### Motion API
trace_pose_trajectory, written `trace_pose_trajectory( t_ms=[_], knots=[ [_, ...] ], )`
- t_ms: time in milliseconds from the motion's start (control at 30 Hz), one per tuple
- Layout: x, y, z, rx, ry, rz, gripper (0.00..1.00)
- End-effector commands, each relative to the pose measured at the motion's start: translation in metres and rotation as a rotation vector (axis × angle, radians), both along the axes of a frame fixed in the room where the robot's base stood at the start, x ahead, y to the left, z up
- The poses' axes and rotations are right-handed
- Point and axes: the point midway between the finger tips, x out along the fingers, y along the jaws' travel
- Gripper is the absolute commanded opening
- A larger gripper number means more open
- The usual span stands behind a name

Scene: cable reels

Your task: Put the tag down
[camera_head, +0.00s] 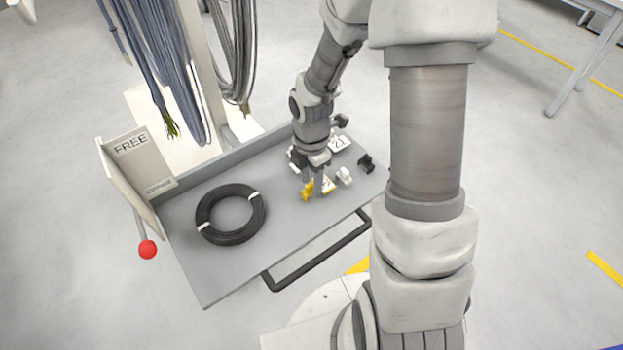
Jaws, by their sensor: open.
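My gripper (314,187) points down over the grey cart top (277,226), right of its middle, with its fingers open. A yellow tag (308,190) lies at the fingertips, and a small white piece with dark marks (328,184) shows right beside it. I cannot tell whether the fingers touch the tag. Another white tag marked "21" (338,143) lies farther back, partly behind the gripper.
A black cable coil (205,217) with white ties lies on the left. A small white piece (345,176) and a black piece (366,162) lie right of the gripper. A "FREE" sign (131,146) and a red ball knob (148,249) are at the left edge. Cables (165,60) hang behind.

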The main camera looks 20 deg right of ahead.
Motion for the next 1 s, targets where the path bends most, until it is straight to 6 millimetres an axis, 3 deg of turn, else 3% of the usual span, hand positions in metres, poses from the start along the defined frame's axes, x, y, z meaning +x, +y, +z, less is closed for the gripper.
trace_pose_trajectory(
  t_ms=[400,600,1000],
  knots=[
    [0.001,-0.001,0.083,-0.001,-0.006,-0.001,0.43],
    [0.001,0.000,0.112,-0.001,-0.003,0.000,0.43],
    [0.000,0.000,0.121,0.000,0.000,0.000,0.43]
  ],
)
